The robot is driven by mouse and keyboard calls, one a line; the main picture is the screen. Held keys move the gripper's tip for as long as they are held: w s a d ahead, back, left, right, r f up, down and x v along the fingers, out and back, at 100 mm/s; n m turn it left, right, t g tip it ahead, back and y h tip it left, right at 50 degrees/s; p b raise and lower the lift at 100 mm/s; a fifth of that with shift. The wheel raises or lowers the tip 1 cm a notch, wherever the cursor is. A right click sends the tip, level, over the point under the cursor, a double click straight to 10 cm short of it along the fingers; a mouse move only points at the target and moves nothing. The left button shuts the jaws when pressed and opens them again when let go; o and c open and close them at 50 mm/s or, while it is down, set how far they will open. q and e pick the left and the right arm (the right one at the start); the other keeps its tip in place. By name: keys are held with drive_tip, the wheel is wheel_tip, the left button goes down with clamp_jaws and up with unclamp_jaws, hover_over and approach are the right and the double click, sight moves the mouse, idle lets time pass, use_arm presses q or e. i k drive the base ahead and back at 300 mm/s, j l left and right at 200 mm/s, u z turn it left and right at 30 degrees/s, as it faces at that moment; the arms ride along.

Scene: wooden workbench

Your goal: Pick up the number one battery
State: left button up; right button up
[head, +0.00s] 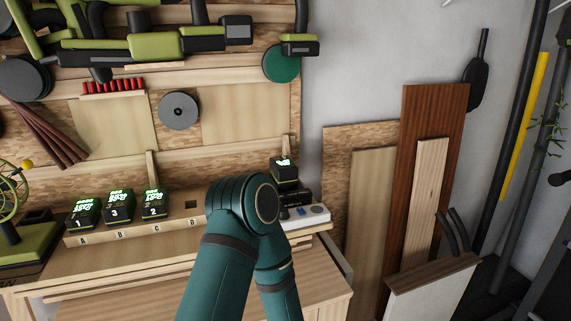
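The number one battery (83,213) is a black block with a green lit display and a white "1". It stands at the left end of a wooden rack (110,234) on the workbench, near the letter A. Similar batteries marked 3 (118,207) and 2 (153,203) stand to its right. A teal arm of mine rises from the bottom centre and bends at its elbow, well right of the number one battery. I cannot tell which arm it is. Neither gripper shows.
A charger (295,198) with another lit battery (284,171) on it stands behind the arm. A green tool (30,245) sits left of the rack. The bench top (130,262) before the rack is clear. Wooden boards (432,130) lean on the wall at right.

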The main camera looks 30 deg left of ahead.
sight(84, 216)
drive_tip(key=u, duration=1.9)
